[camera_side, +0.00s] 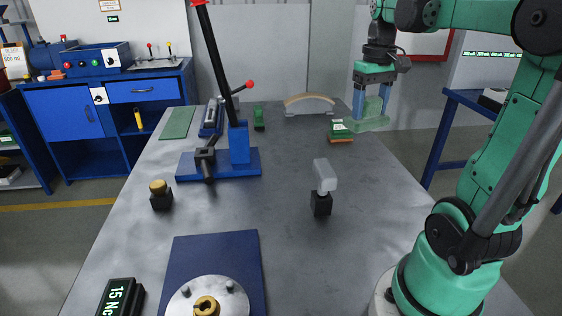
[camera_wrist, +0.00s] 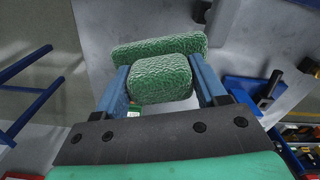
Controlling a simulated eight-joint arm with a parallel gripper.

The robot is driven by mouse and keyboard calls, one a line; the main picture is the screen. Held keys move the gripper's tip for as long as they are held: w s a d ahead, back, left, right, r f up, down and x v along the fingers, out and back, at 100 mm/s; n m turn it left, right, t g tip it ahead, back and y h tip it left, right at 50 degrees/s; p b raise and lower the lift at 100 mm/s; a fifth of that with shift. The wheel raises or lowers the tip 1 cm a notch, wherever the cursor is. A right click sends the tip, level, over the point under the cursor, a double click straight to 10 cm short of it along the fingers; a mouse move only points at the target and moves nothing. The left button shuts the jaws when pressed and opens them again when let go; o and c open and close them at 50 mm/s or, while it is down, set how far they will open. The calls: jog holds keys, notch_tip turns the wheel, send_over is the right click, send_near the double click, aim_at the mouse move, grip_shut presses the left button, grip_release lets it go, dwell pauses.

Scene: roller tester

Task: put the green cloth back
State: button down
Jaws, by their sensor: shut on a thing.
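My gripper (camera_side: 371,110) is at the far right of the bench in the side view, with its two blue fingers pointing down. It is shut on the green cloth (camera_side: 366,124), a pale green piece with a wider lower part below the fingertips. In the wrist view the cloth (camera_wrist: 162,86) looks rough and textured. One thick part sits between the fingers (camera_wrist: 160,76), and a wider strip extends beyond the fingertips. Whether the cloth touches the bench is hard to tell. A flat green rectangle (camera_side: 180,122) lies at the far left of the bench.
A small green block on an orange base (camera_side: 341,131) stands just left of the cloth. A pale arch (camera_side: 309,104) is at the back edge. A blue lever press (camera_side: 239,145), a white-topped tool (camera_side: 324,178) and a blue mat (camera_side: 213,258) occupy the bench. The right-middle surface is clear.

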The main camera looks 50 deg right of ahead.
jog(key=s+d+r+m, duration=0.2)
jog(key=s+d+m, duration=0.15)
jog(key=s, duration=0.35)
jog(key=f, duration=1.9)
jog(key=shift+s+a+f, duration=0.15)
jog(key=shift+a+f, duration=0.15)
jog(key=shift+f, duration=0.1)
jog(key=shift+f, duration=0.15)
jog(key=shift+c, duration=0.3)
grip_release()
